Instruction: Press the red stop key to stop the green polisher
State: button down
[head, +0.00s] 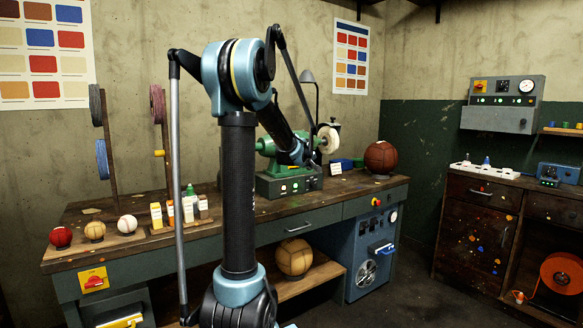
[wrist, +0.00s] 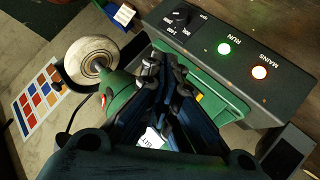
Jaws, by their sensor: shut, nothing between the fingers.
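The green polisher (head: 265,146) stands on the workbench, with a pale round buffing wheel (head: 328,139) at its right end. In the wrist view its green body (wrist: 122,98) and wheel (wrist: 92,60) lie beside and beneath my gripper (wrist: 164,72). Its dark control box (head: 288,185) carries a dial (wrist: 181,17), a lit green RUN lamp (wrist: 224,48) and a lit orange MAINS lamp (wrist: 259,72). A small red spot (wrist: 105,101) shows on the green body; I cannot tell if it is the stop key. My gripper is shut and empty, over the polisher; its fingers hide part of the box.
The workbench (head: 150,247) also holds a brown leather ball (head: 380,157) right of the polisher, and small bottles and balls at left. A red switch on a yellow plate (head: 94,281) is on the bench front. A grey wall panel (head: 505,104) hangs at right.

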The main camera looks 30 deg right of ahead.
jog(key=shift+w, duration=0.15)
jog(key=w+f, duration=0.2)
jog(key=w, duration=0.6)
jog(key=shift+w+a, duration=0.15)
jog(key=shift+a, duration=0.25)
jog(key=shift+w+f, duration=0.1)
jog(key=shift+w, duration=0.65)
dwell(2.2)
jog(key=shift+s, duration=0.1)
jog(key=shift+s+r, duration=0.2)
jog(key=shift+s, duration=0.5)
jog(key=shift+s+d+r, duration=0.1)
jog(key=shift+s+r, duration=0.1)
jog(key=shift+s, duration=0.6)
jog(key=shift+s+d+r, duration=0.1)
jog(key=shift+s+r, duration=0.05)
jog(key=shift+s, duration=0.7)
jog(key=shift+s+r, duration=0.2)
jog(key=shift+s, duration=0.6)
